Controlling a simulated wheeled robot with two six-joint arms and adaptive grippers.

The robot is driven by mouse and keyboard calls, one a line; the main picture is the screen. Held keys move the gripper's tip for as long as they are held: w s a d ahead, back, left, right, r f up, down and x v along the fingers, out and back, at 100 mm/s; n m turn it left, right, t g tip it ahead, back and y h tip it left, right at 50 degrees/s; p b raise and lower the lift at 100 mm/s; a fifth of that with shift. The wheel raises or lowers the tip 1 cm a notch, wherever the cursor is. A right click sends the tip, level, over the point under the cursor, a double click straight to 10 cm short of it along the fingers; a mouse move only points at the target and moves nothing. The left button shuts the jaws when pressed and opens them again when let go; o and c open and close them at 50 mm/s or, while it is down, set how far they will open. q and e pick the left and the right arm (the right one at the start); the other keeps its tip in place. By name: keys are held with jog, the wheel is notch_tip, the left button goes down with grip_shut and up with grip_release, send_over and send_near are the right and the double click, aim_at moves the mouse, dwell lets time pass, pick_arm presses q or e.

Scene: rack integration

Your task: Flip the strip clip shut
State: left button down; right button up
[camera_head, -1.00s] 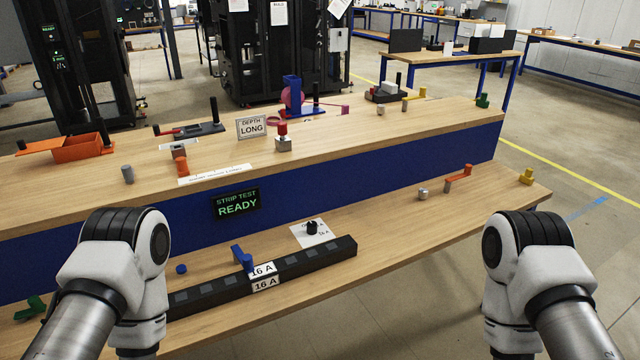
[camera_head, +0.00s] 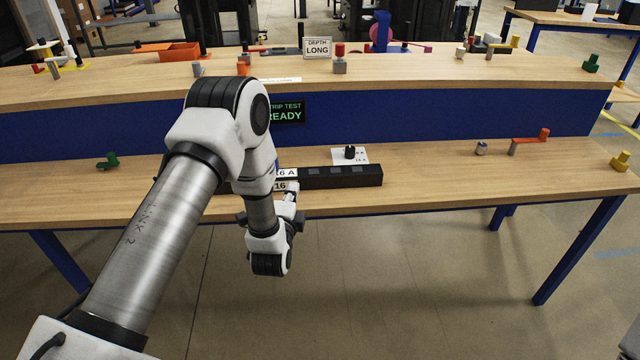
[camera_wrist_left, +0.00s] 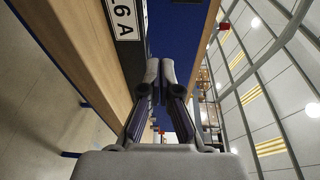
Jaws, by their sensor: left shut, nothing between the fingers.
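The black power strip (camera_head: 345,176) lies on the lower bench shelf, with white 16 A labels (camera_head: 287,173) near my arm. Its left part and most of the blue clip are hidden behind my left arm. Only a sliver of blue shows there. My left gripper (camera_head: 291,196) is at the strip's front edge beside the labels, shut and empty. In the left wrist view the closed fingertips (camera_wrist_left: 160,72) are beside the strip (camera_wrist_left: 133,60) and its 16 A label (camera_wrist_left: 124,16). The clip cannot be made out there. My right gripper is out of view.
A black plug on a white card (camera_head: 350,157) is behind the strip. A green part (camera_head: 108,161) lies to the left on the shelf. Grey, orange and yellow parts (camera_head: 620,161) are at the right. The READY display (camera_head: 287,112) is partly covered by my arm.

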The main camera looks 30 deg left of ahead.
aim_at(283, 174)
pick_arm(q)
jog(key=shift+w+a+r+n, duration=0.2)
jog(key=shift+w+a, duration=0.3)
jog(key=shift+a, duration=0.1)
jog(key=shift+w+a+r+n, duration=0.15)
jog(key=shift+w+a+n, duration=0.05)
jog(key=shift+w+a, duration=0.35)
jog(key=x, duration=0.8)
jog(key=shift+w+r, duration=0.2)
jog(key=shift+w, duration=0.15)
jog(key=s+a, duration=0.2)
jog(key=shift+s+a+r, duration=0.1)
jog(key=shift+s+a, duration=0.05)
jog(key=shift+a, duration=0.15)
jog(key=shift+s+a, duration=0.15)
jog(key=shift+s, duration=0.05)
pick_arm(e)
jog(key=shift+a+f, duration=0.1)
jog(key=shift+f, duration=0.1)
pick_arm(q)
jog(key=shift+w, duration=0.1)
